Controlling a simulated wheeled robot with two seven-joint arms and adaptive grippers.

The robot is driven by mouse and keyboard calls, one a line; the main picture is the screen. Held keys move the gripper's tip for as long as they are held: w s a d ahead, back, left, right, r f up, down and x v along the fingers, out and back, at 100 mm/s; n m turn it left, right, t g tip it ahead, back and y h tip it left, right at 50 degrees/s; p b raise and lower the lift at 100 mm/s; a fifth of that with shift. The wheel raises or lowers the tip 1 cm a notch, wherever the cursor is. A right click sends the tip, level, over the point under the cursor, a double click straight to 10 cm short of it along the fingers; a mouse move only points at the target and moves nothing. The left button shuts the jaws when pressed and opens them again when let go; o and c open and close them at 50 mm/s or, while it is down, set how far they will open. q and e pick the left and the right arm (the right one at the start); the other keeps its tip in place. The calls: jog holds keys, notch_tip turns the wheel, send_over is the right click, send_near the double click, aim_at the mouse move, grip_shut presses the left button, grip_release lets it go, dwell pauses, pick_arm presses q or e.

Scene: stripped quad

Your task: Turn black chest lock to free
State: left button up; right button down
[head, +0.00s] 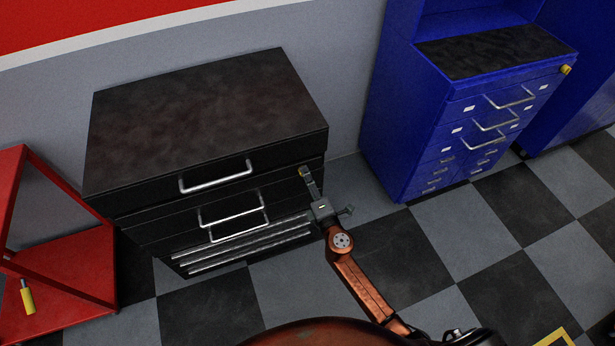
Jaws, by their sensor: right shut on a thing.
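The black chest (205,115) stands against the wall at the left of the middle, with its drawers facing me. Its small brass-coloured lock (302,171) is at the upper right of the drawer front, below the top's edge. My right gripper (305,174) reaches up from below and is shut on the lock. Its fingers cover part of the lock, so its turn angle cannot be read. The chest's drawers look closed. My left gripper is not in view.
A blue cabinet (430,120) with its own yellow lock (565,69) stands at the right. A red frame (60,270) with a yellow-handled tool (27,298) is at the left. Chest drawer handles (217,176) stick out. Checkered floor in front is mostly clear.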

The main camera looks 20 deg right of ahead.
jog(key=shift+a+f, duration=0.1)
jog(key=shift+f, duration=0.05)
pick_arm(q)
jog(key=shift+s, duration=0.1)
pick_arm(e)
jog(key=c, duration=1.6)
grip_release()
jog(key=s, duration=1.2)
jog(key=shift+d, duration=0.2)
